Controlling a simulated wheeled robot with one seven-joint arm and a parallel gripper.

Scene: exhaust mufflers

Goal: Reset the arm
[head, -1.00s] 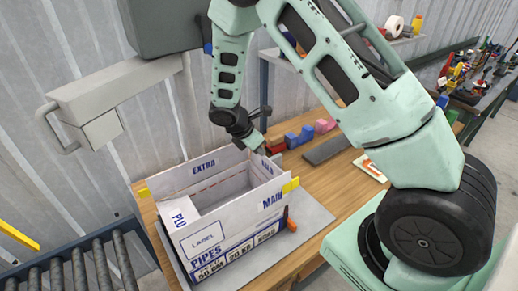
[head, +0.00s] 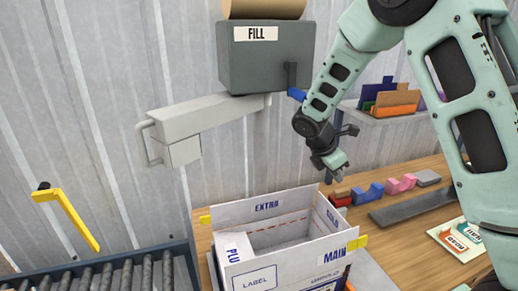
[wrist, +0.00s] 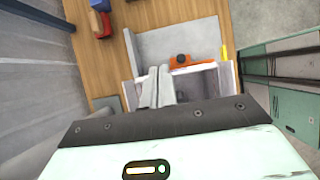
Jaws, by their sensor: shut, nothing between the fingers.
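My arm reaches in from the right in the head view. My gripper (head: 329,160) hangs in the air above the back right corner of an open cardboard box (head: 262,279), apart from it. In the wrist view my gripper (wrist: 154,88) shows its fingers together, with nothing seen between them. Beyond them the white box (wrist: 205,80) is partly hidden by the fingers and the gripper body. The box's flaps stand up, with words such as EXTRA and MAIN on them.
A grey machine marked FILL (head: 266,55) stands at the back. A roller conveyor (head: 110,275) is at lower left, with a yellow bar (head: 75,215) above it. The wooden table (head: 432,182) holds red, blue and pink blocks (head: 400,184) and a dark grey strip (head: 410,207).

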